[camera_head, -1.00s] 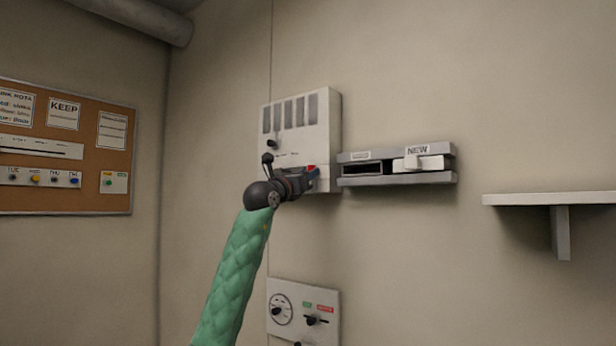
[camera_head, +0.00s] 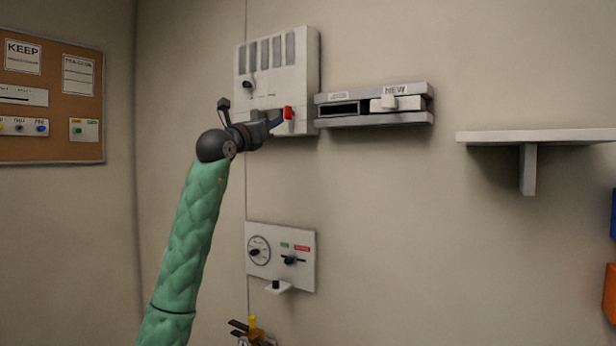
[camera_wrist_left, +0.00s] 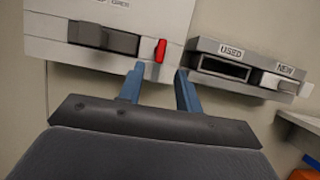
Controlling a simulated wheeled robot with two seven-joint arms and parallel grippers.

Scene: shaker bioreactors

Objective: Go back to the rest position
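My left gripper (camera_head: 274,122) is raised in front of the lower part of a white wall box (camera_head: 305,75). In the left wrist view its two blue fingers (camera_wrist_left: 160,85) stand apart with nothing between them, so it is open and empty. A red lever (camera_wrist_left: 160,50) on the box shows just beyond the fingertips; it also shows in the head view (camera_head: 288,113). I cannot tell from these views whether a finger touches it. My left arm in its green sleeve comes up from the bottom left. My right gripper is not in view.
A grey wall holder (camera_head: 375,120) has a dark slot marked USED and a white piece (camera_head: 398,101) by the NEW label. A dial panel (camera_head: 305,262) hangs below. A white shelf (camera_head: 545,137) sticks out at the right. A cork board (camera_head: 75,120) hangs at the left.

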